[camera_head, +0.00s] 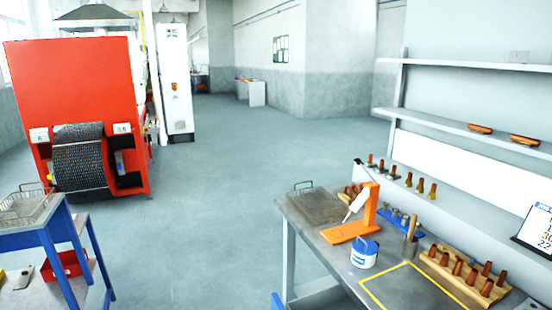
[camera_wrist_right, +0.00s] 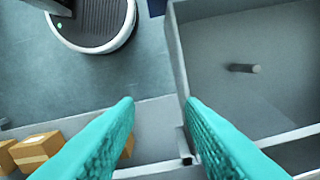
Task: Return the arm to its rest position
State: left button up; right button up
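My right gripper (camera_wrist_right: 160,102) shows in the right wrist view as two teal textured fingers. They stand well apart, and I see nothing held between them. The right gripper does not show in the head view. My left gripper is in neither view.
In the wrist view, a grey open bin (camera_wrist_right: 215,45) holding a short dark rod (camera_wrist_right: 244,68) is at right; cardboard boxes (camera_wrist_right: 36,150) are lower left. The head view shows a workbench (camera_head: 405,290) right, a blue-framed table (camera_head: 62,232) left, a red machine (camera_head: 75,85), and clear floor between.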

jog(key=s+a+f+m+t+y, duration=0.1)
jog(key=s+a+f+m+t, duration=0.1)
jog(key=s+a+m, duration=0.65)
jog(key=s+d+r+m+t+h, duration=0.1)
jog(key=s+r+m, duration=0.4)
jog(key=s+m, duration=0.55)
notch_tip(320, 180, down, 26)
jog(key=r+n, duration=0.1)
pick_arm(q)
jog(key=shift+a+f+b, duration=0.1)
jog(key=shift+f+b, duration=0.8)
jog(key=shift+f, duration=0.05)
pick_arm(e)
jog(key=s+d+f+g, duration=0.2)
jog(key=s+d+f, duration=0.1)
jog(key=s+f, duration=1.4)
notch_tip(320, 180, down, 3)
jog(key=shift+s+r+n, duration=0.2)
jog(key=shift+s+n, duration=0.1)
jog(key=shift+s, duration=0.1)
